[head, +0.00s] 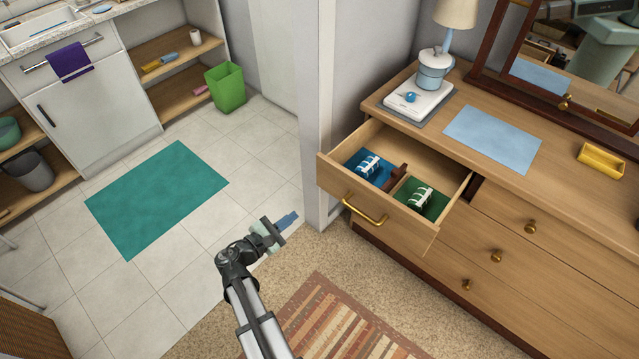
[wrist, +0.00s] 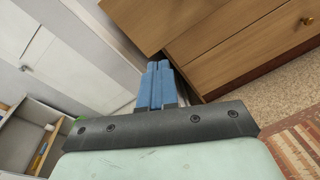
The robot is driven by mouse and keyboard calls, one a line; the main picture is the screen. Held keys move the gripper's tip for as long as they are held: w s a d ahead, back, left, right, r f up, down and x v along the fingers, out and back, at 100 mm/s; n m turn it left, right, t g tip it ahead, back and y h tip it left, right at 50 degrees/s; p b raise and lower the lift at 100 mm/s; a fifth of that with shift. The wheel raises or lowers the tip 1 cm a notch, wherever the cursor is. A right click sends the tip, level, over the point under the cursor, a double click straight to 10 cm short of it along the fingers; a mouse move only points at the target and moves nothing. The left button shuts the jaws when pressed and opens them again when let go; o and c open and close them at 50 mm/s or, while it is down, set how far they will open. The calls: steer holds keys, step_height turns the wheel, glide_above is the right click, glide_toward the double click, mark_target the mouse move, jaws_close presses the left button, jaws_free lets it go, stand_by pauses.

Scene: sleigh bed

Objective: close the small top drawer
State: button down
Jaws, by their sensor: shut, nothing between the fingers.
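The small top drawer (head: 388,218) of the wooden dresser is pulled well open in the head view. It has a brass bar handle (head: 364,211) on its front. Inside lie a blue item (head: 370,166) and a green item (head: 421,197), each with a white piece on it, and a dark brown object between them. My gripper (head: 288,219) is left of the drawer front and apart from it, over the floor near the wall's end. Its blue fingers (wrist: 158,83) are together and empty in the wrist view, with wooden dresser surfaces ahead.
The dresser top (head: 475,108) holds a lamp (head: 436,65), a white scale-like item (head: 419,98), a light blue mat (head: 492,138) and a yellow tray (head: 601,160). The white wall end (head: 318,120) stands close to the drawer's left. A striped rug (head: 340,325) lies on the carpet below.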

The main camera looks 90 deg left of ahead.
step_height(320, 180, up, 2)
steer(key=n+y, duration=0.1)
steer(key=n, duration=0.5)
glide_toward(326, 178)
steer(key=shift+t, duration=0.3)
steer(key=x, duration=0.7)
steer(key=x, duration=2.6)
steer(key=shift+s+a+r, duration=0.15)
steer(key=shift+s+a, duration=0.05)
steer(key=shift+s, duration=0.05)
steer(key=shift+d, duration=0.15)
steer(key=v, duration=1.4)
steer(key=shift+d, duration=0.1)
steer(key=shift+m, duration=0.3)
